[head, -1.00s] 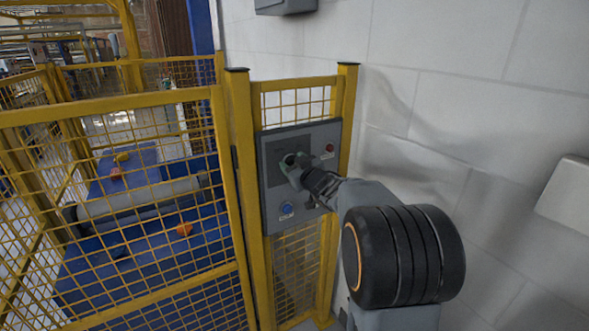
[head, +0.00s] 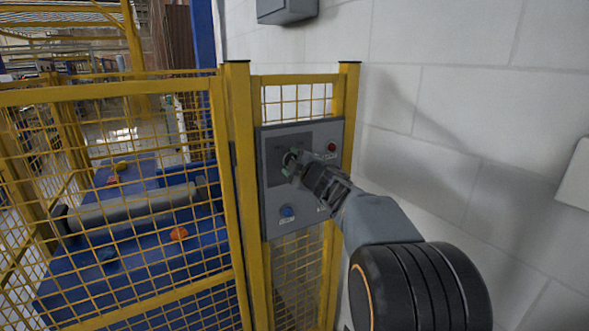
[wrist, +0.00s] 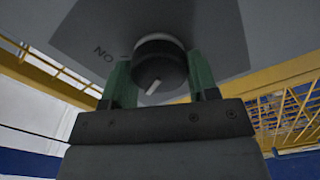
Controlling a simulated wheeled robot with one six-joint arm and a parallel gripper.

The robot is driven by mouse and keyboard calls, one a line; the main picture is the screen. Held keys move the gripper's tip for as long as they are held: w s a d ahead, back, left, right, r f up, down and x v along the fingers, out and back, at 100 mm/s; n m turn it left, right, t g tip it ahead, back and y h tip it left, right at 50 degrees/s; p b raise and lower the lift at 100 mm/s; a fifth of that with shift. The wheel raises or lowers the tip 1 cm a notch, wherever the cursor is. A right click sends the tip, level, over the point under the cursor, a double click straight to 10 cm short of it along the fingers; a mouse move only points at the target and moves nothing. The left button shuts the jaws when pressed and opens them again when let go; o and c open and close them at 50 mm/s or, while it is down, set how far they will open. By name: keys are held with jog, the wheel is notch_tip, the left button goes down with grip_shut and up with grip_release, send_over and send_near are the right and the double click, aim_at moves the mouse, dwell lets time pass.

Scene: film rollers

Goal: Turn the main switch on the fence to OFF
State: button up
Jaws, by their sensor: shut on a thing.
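The main switch is a round dark knob (wrist: 160,60) with a white pointer mark, on a grey control panel (head: 270,205) mounted in the yellow fence. My gripper (wrist: 160,78) is shut on the knob, with one green finger on each side of it. In the wrist view the pointer mark points down and slightly left. The word ON shows upside down at the knob's left; I see no OFF label. In the head view my gripper (head: 293,165) reaches the panel from the right and mostly hides the knob.
A blue button (head: 287,211) sits low on the panel and a red one (head: 332,147) at its upper right. Yellow mesh fence (head: 120,215) stands left, with blue machinery and a roller (head: 135,208) behind it. A white block wall (head: 450,110) is at right.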

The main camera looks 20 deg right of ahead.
jog(key=shift+n+b, duration=0.3)
jog(key=shift+n, duration=0.6)
jog(key=o, duration=0.9)
jog(key=shift+o, duration=0.2)
jog(key=s+d, duration=0.1)
jog(key=s, duration=1.2)
jog(key=shift+s+d, duration=0.25)
jog(key=shift+s, duration=0.15)
